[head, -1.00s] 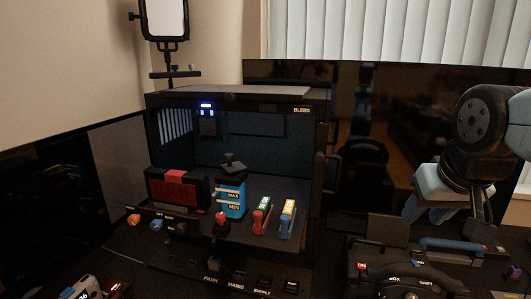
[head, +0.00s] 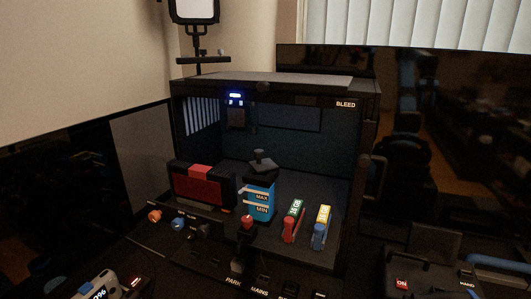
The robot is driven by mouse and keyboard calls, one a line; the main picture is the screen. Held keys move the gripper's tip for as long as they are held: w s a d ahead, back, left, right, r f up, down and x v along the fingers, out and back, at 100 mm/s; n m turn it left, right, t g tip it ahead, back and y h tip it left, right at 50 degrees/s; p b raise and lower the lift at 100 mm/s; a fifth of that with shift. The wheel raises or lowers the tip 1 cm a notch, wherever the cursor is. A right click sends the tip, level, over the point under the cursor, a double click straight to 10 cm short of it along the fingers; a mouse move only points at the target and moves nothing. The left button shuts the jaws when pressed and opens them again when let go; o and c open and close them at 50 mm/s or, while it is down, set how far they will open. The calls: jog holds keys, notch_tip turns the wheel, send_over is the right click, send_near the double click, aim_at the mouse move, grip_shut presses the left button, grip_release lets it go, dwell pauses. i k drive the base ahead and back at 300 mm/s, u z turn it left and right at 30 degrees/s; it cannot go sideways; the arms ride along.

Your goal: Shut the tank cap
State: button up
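The tank (head: 258,205) is a small blue container with MAX and MIN labels, standing inside the open-fronted black box marked BLEED. Its black cap (head: 262,161) sits at the top and looks tilted up rather than flat. The dark gap beneath the cap is too small to read clearly. My gripper is not in view.
A red and black block (head: 200,186) stands left of the tank. Red (head: 293,221) and blue (head: 322,227) levers are to its right. A red-topped knob (head: 247,222) stands in front. Orange and blue knobs line the left front edge. A dark screen (head: 450,130) fills the right.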

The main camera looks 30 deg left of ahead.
aim_at(260, 165)
jog(key=u, duration=0.05)
jog(key=k, duration=1.35)
jog(key=u, duration=0.2)
jog(key=i, duration=1)
jog(key=u, duration=0.1)
